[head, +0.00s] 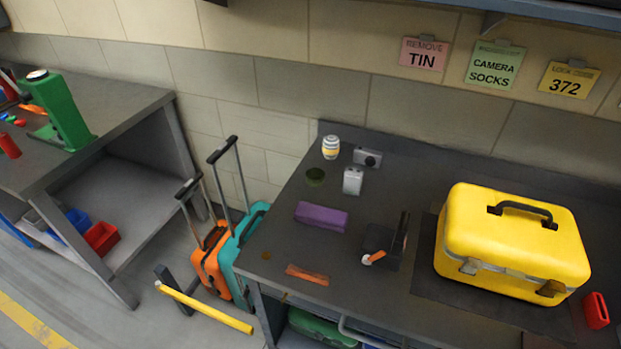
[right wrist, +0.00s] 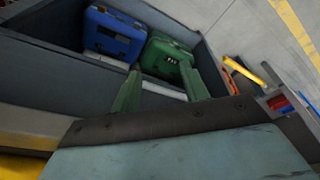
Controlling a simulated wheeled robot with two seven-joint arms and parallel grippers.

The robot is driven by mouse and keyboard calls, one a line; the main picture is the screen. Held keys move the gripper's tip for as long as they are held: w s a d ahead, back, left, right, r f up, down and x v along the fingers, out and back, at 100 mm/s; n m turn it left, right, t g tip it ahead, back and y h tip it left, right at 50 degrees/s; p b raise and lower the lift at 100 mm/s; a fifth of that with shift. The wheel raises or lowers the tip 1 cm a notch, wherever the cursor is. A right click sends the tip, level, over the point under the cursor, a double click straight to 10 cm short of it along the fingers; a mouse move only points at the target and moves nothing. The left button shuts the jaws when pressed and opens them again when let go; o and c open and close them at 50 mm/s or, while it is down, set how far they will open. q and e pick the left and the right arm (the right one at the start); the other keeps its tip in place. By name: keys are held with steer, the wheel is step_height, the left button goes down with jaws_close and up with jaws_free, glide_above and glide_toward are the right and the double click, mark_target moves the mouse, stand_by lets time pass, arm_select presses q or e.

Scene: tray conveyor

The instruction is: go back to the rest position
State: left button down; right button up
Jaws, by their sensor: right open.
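My right gripper (right wrist: 160,84) shows in the right wrist view with its two green fingers apart and nothing between them. Beyond its fingertips, a blue case (right wrist: 114,34) and a green case (right wrist: 166,57) stand in a dark grey compartment (right wrist: 50,72). I cannot tell whether a finger touches anything. Neither gripper shows in the head view, and my left gripper is in no view.
A dark table (head: 395,175) at the right bears a closed yellow case (head: 510,245), a purple box (head: 321,217) and small items. Orange (head: 208,265) and teal (head: 240,240) suitcases stand left of it. A yellow bar (head: 205,308) crosses the floor space before them.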

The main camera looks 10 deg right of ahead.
steer(key=s+f+g, duration=0.1)
steer(key=s+f, duration=0.2)
steer(key=f, duration=0.5)
steer(key=s+f, duration=0.3)
steer(key=f, duration=0.4)
steer(key=s+d+f+b, duration=0.2)
steer(key=s+d+f, duration=0.1)
steer(key=s+f, duration=0.7)
steer(key=s, duration=0.3)
steer(key=shift+d+f+g, duration=0.15)
steer(key=shift+f+g, duration=0.05)
steer(key=shift+g, duration=0.2)
steer(key=shift+c, duration=1)
steer(key=shift+s, duration=0.15)
